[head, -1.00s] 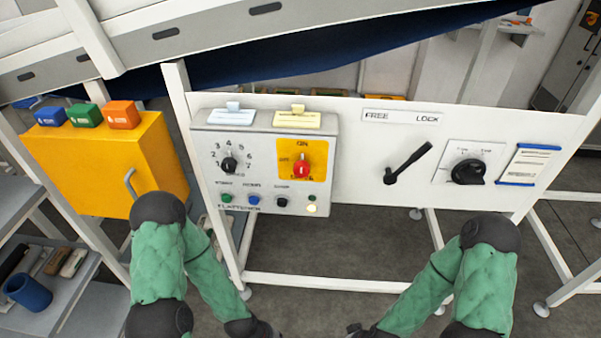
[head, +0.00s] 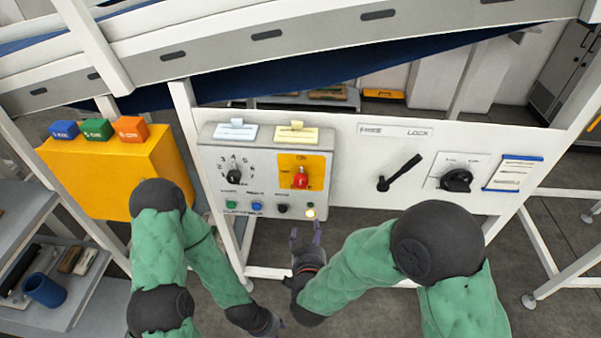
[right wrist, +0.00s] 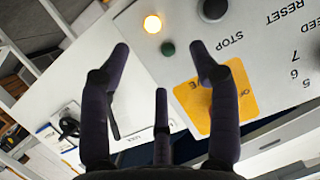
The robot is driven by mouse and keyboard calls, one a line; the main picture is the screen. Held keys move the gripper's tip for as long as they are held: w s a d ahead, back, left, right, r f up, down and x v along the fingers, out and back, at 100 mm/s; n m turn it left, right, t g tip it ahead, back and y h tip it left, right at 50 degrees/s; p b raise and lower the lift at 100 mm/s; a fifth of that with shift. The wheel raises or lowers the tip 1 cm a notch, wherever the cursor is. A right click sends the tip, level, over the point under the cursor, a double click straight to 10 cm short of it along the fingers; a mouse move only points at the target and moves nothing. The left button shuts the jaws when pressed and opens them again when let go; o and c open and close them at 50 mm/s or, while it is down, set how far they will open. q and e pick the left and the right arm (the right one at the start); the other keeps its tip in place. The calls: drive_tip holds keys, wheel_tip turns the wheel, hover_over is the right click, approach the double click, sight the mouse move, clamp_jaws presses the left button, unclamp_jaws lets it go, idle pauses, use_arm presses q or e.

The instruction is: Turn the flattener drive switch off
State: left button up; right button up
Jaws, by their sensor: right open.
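The flattener drive switch is a red rotary knob (head: 300,178) on a yellow plate (head: 317,163) on the grey control box (head: 262,165). Its handle looks upright; the labels are too small here to read its setting surely. My right gripper (head: 306,229) is open and empty, below the box's lower right edge, apart from the knob. In the right wrist view, my right gripper's spread fingers (right wrist: 160,60) face the panel.
Beside the knob are a black numbered dial (head: 233,177), a row of buttons (head: 256,207) and a lit lamp (head: 310,213). A black lever (head: 400,173) and a black rotary knob (head: 456,180) sit to the right. A yellow box (head: 110,178) stands left.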

sight(301, 184)
drive_tip(key=s+a+r+t+h+p, duration=0.1)
drive_tip(key=s+r+t, duration=0.1)
drive_tip(key=r, duration=0.4)
drive_tip(key=s+a+r+t+p, duration=0.1)
drive_tip(key=a+r+t, duration=0.1)
drive_tip(key=r, duration=0.5)
drive_tip(key=w+b, duration=0.1)
drive_tip(key=w, duration=0.9)
drive_tip(key=shift+w+d+f, duration=0.1)
drive_tip(key=shift+w+f, duration=0.05)
drive_tip(key=shift+w, duration=0.1)
drive_tip(key=c, duration=1.2)
